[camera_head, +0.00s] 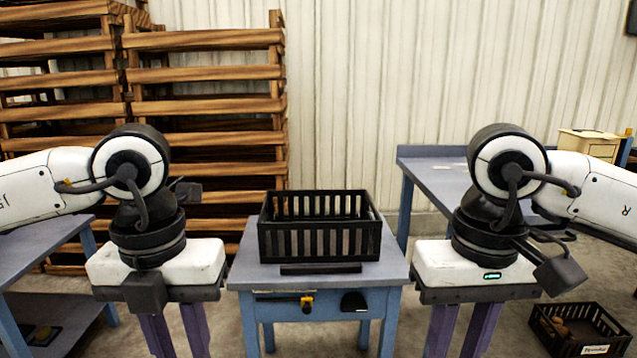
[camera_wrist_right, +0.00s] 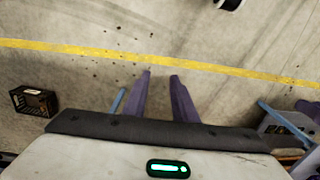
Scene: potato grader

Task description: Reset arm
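My left gripper (camera_head: 176,338) hangs at the left of the head view, pointing down, with its purple fingers apart and nothing between them. My right gripper (camera_head: 462,334) hangs on the right side, also pointing down. In the right wrist view its purple fingers (camera_wrist_right: 160,76) stand apart with only bare floor between them. Both grippers are clear of the small table between them. The lowest part of both grippers is cut off by the head view's bottom edge.
A black slatted crate (camera_head: 318,243) stands on the small blue-legged table (camera_head: 240,272). A blue workbench (camera_head: 437,190) is behind right, another table (camera_head: 30,245) at left. Wooden pallets (camera_head: 205,140) stack behind. A floor crate (camera_head: 597,350) holds potatoes; it also shows in the wrist view (camera_wrist_right: 36,104).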

